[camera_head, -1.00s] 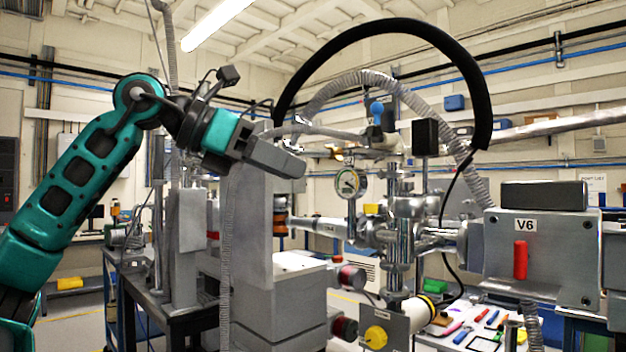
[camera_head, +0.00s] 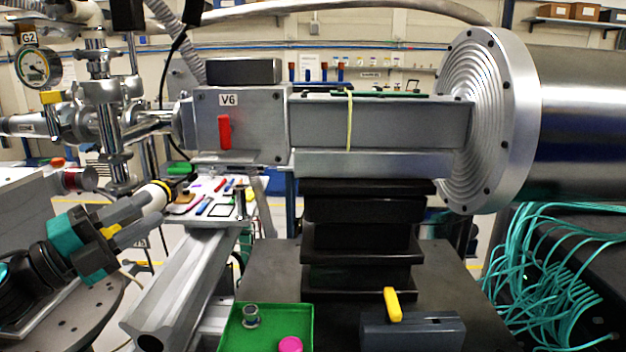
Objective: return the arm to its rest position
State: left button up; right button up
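My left arm comes in from the lower left, low beside the beamline. Its teal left gripper (camera_head: 148,213) points to the right and slightly up. A small yellow part shows near the base of the fingers. My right gripper is not in view.
The V6 valve box (camera_head: 255,125) with a red handle joins a large steel flange (camera_head: 490,120). A green tray (camera_head: 236,335) holds a small metal part and a pink piece. A dark box (camera_head: 440,331) with a yellow lever stands beside it. Teal cables (camera_head: 560,265) hang at right.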

pick_arm(q)
jog(key=s+d+f+n+t+y+p, duration=0.1)
jog(key=s+d+f+n+y, duration=0.15)
jog(key=f+n+y, duration=0.6)
jog(key=s+d+f+n+t+y+p, duration=0.1)
jog(key=s+f+n+y, duration=0.25)
jog(key=f+n, duration=1)
jog(key=s+d+f+n+g, duration=0.1)
jog(key=s+d+f+g, duration=0.2)
jog(key=s+f, duration=0.3)
jog(key=s+d+f+n+g, duration=0.2)
jog(key=s+d+f+g, duration=0.1)
jog(key=s+f, duration=0.4)
notch_tip(320, 180, down, 3)
jog(key=shift+d+r+n+y, duration=0.15)
jog(key=shift+d+n+y, duration=0.2)
jog(key=shift+d, duration=0.2)
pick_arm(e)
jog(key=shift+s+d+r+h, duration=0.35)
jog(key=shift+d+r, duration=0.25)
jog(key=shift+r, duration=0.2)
